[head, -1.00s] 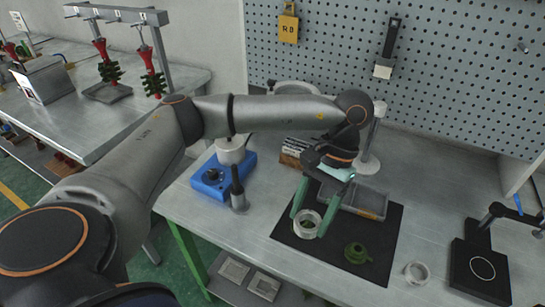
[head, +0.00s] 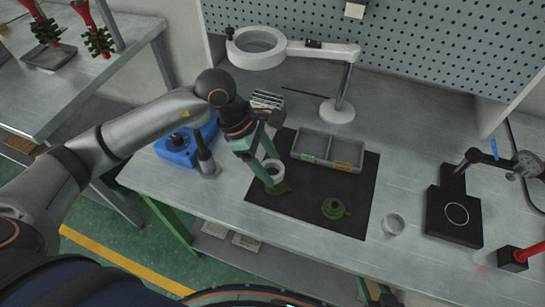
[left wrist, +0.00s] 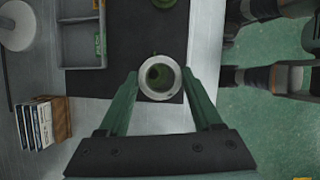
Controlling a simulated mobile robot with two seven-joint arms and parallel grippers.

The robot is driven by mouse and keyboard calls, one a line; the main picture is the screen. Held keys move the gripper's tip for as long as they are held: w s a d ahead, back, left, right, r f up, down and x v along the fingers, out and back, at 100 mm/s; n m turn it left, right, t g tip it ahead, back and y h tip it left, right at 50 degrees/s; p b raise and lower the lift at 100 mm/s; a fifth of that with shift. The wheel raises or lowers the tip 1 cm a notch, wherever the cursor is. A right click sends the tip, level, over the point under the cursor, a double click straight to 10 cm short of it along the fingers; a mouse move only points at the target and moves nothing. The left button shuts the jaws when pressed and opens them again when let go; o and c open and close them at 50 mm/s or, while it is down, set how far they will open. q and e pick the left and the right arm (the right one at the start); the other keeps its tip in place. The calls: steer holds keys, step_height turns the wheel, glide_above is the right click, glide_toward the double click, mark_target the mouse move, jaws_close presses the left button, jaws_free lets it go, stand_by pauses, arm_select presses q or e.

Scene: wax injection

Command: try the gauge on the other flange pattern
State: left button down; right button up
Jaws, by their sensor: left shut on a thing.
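My left gripper (head: 270,178) is shut on a pale ring gauge (head: 272,167), which it holds over the left part of the black mat (head: 350,226). A green flange pattern (head: 280,188) lies just below the ring, partly hidden by it and the fingers. In the left wrist view the ring (left wrist: 145,88) sits between the fingertips, and green shows through its hole. I cannot tell whether the ring touches that pattern. A second green flange pattern (head: 334,208) lies uncovered to the right on the mat. My right gripper is not in view.
A grey divided tray (head: 328,133) stands at the mat's back. Another pale ring (head: 393,224) lies right of the mat, before a black stand (head: 453,222). A blue device (head: 178,146) is at left. A magnifier lamp (head: 337,112) stands behind.

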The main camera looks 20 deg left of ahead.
arm_select(q)
steer(key=n, duration=0.2)
steer(key=n+t, duration=0.1)
steer(key=shift+w+d, duration=0.3)
steer(key=shift+w+n+t+y, duration=0.2)
steer(key=shift+n+t+y, duration=0.1)
steer(key=shift+n, duration=0.45)
steer(key=shift+w+n+t+y, duration=0.2)
steer(key=shift+n+t, duration=0.1)
steer(key=shift+n, duration=0.45)
steer(key=shift+b, duration=0.35)
step_height(320, 180, down, 4)
steer(key=b, duration=0.3)
steer(key=shift+r+b, duration=0.15)
steer(key=shift+b, duration=0.25)
steer(key=shift+f+b, duration=0.5)
steer(key=shift+b, duration=0.05)
steer(key=shift+f+b, duration=0.15)
steer(key=shift+b, duration=0.2)
